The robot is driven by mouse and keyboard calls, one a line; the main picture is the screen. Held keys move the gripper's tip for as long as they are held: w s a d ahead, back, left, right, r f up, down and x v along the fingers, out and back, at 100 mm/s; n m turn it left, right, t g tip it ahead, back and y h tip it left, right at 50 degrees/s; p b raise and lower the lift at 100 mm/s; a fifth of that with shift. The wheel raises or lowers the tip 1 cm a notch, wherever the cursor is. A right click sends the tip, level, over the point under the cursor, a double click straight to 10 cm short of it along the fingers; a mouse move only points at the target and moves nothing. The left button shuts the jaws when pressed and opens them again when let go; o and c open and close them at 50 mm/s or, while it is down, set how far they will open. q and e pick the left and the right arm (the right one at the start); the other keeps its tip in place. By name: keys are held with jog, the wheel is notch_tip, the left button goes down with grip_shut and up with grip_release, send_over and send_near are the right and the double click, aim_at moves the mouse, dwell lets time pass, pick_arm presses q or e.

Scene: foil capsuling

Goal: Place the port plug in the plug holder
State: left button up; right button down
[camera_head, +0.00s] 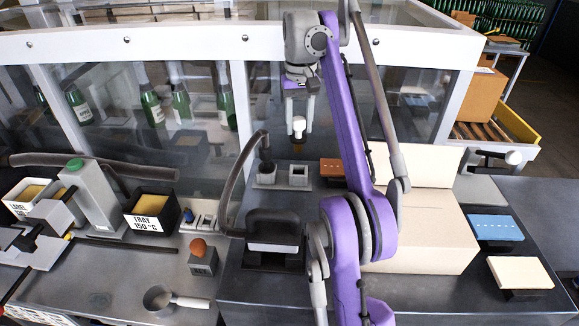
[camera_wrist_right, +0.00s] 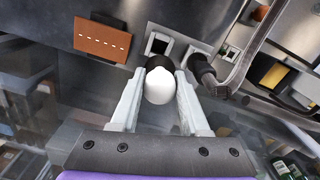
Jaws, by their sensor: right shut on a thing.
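The port plug, a white rounded knob with a dark lower end, is in my right gripper's fingers; it shows in the head view (camera_head: 298,123) and in the wrist view (camera_wrist_right: 160,87). My right gripper (camera_head: 298,117) points down with the plug between its fingertips. The likely plug holder is a small grey block with a square opening (camera_head: 299,170), below the plug in the head view. The opening looks empty. In the wrist view the holder (camera_wrist_right: 151,49) lies just beyond the plug, which partly covers it. My left gripper does not show.
A hose end (camera_head: 266,170) stands in the grey block left of the opening, its hose curving close by. A brown-orange plate (camera_head: 332,168) lies to the right. A glass enclosure with bottles (camera_head: 150,100) stands behind. A large beige box (camera_head: 425,225) is right of my arm.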

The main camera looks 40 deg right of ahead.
aim_at(300, 149)
jog(key=f+b, duration=0.1)
jog(key=f, duration=0.1)
jog(key=f+b, duration=0.1)
jog(key=f, duration=0.1)
jog(key=s+f+b, duration=0.1)
jog(key=f, duration=0.1)
jog(key=shift+f, duration=0.25)
jog(key=f, duration=0.2)
jog(key=f+b, duration=0.1)
jog(key=shift+w+f, duration=0.2)
jog(key=shift+w, duration=0.1)
jog(key=shift+s+r, duration=0.1)
jog(key=shift+s, duration=0.05)
jog(key=c, duration=0.8)
grip_release()
jog(key=shift+f, duration=0.2)
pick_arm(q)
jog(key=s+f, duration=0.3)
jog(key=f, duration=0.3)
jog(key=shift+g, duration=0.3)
pick_arm(e)
jog(key=o, duration=0.4)
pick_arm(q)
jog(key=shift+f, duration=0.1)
